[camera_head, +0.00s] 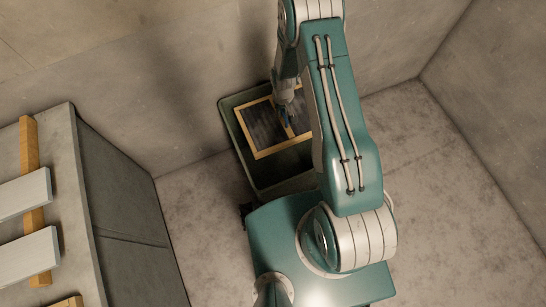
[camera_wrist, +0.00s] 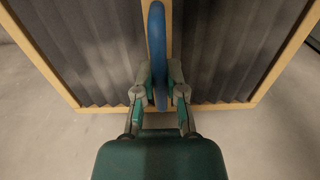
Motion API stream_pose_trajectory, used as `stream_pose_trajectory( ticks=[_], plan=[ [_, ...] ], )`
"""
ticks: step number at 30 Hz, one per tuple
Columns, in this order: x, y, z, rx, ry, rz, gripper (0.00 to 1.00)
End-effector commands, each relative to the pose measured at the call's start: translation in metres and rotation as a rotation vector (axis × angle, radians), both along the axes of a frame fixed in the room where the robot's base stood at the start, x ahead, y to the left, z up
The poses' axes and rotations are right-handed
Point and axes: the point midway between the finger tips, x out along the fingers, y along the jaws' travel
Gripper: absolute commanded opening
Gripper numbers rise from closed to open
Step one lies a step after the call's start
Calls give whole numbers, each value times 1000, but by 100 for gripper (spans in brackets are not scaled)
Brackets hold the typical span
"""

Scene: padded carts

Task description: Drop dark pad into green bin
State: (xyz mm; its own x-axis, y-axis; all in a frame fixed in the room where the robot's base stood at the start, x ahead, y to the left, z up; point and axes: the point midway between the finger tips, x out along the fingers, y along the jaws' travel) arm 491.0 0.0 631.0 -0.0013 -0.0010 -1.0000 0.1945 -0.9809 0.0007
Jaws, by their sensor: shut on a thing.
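The dark pad (camera_head: 262,127) is a flat panel of dark pleated material in a light wooden frame, with a blue handle (camera_wrist: 157,35) on its middle bar. In the wrist view the dark pad (camera_wrist: 95,45) fills the upper part. My gripper (camera_wrist: 160,88) is shut on the blue handle. In the head view my gripper (camera_head: 287,112) and the pad appear over the opening of the green bin (camera_head: 280,175), with the pad a little tilted in the picture. I cannot tell its height above the bin. My arm hides the bin's right side.
A grey padded cart (camera_head: 130,190) stands at the left. Its top carries pale slats (camera_head: 28,255) across a wooden bar (camera_head: 29,145). Concrete walls (camera_head: 130,60) stand behind the bin and at the right. The floor (camera_head: 430,150) at the right is clear.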

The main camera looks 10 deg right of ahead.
Motion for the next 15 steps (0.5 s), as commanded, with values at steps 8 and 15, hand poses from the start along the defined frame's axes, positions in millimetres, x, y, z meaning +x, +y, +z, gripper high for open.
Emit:
stream_pose_trajectory(
  ticks=[8, 15],
  plan=[
    [0, 0, 0, 0, 0, 0, 37],
    [0, 0, 0, 0, 0, 0, 55]
  ],
)
